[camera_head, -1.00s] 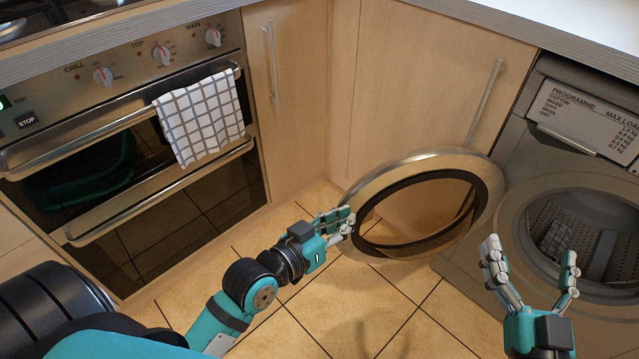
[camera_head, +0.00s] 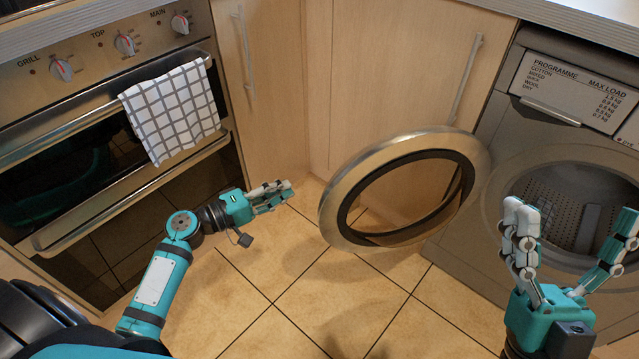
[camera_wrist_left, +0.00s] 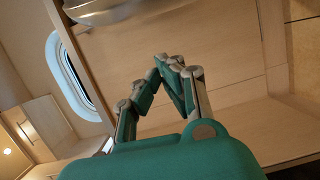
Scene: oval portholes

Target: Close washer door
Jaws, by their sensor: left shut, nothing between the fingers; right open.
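The washer (camera_head: 470,210) stands at the right with its drum opening (camera_head: 575,215) uncovered. Its round door (camera_head: 345,190), a metal ring with a dark inner rim, is swung wide open to the left of the opening. My left gripper (camera_head: 288,187) is shut and empty, just left of the door's outer edge with a gap between them. My right gripper (camera_head: 575,232) is open in front of the drum opening, fingers pointing up, hiding part of the washer front. In the left wrist view the left fingers (camera_wrist_left: 168,62) are together, with a curved metal rim partly visible at the top.
An oven (camera_head: 90,130) with a checked towel (camera_head: 172,112) on its handle stands at the left. Wooden cupboards (camera_head: 385,75) with long handles fill the corner behind the door. The tiled floor (camera_head: 330,300) is clear between my arms.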

